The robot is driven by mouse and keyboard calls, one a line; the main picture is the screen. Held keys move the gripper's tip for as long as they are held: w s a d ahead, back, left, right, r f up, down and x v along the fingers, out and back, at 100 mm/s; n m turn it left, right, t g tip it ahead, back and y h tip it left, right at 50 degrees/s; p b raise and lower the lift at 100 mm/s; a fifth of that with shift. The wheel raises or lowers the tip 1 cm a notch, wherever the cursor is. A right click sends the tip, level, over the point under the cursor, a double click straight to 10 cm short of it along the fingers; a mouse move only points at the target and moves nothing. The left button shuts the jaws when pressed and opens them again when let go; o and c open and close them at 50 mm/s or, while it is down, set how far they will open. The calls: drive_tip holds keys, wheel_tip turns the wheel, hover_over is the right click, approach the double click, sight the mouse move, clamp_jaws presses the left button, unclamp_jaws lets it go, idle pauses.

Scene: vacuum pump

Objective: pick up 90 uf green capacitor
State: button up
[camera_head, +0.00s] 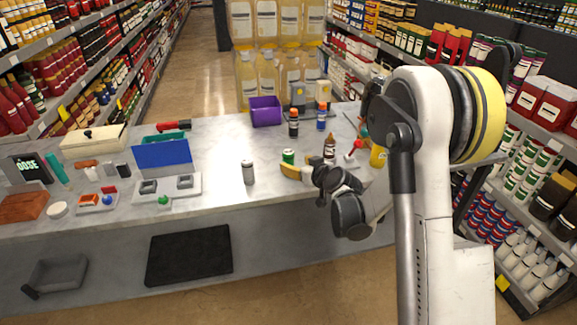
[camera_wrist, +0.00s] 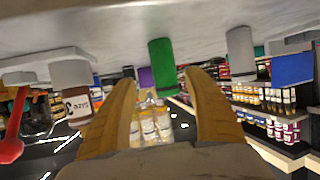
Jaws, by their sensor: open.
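The green capacitor (camera_head: 288,157) is a small upright cylinder on the grey counter (camera_head: 225,150), with a light band showing in the head view. In the wrist view, which appears upside down, the green capacitor (camera_wrist: 162,66) stands ahead of the gap between my fingertips, apart from both. My gripper (camera_head: 291,172) is open and empty, its yellow fingers low over the counter just in front of the capacitor. In the wrist view, my gripper (camera_wrist: 160,84) shows its two fingers spread wide. The marking on the capacitor cannot be read.
A pale grey cylinder (camera_head: 248,172) stands to the left. A brown bottle (camera_head: 329,148) and a red-headed item (camera_head: 354,150) are close on the right. A blue panel (camera_head: 162,152) and a purple bin (camera_head: 265,111) stand farther off. The counter immediately left of the capacitor is clear.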

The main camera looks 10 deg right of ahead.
sight(291, 161)
drive_tip(key=b+x, duration=0.1)
drive_tip(key=x, duration=0.1)
drive_tip(key=a+b+x, duration=0.1)
drive_tip(key=x, duration=0.1)
drive_tip(key=shift+w, duration=0.45)
clamp_jaws()
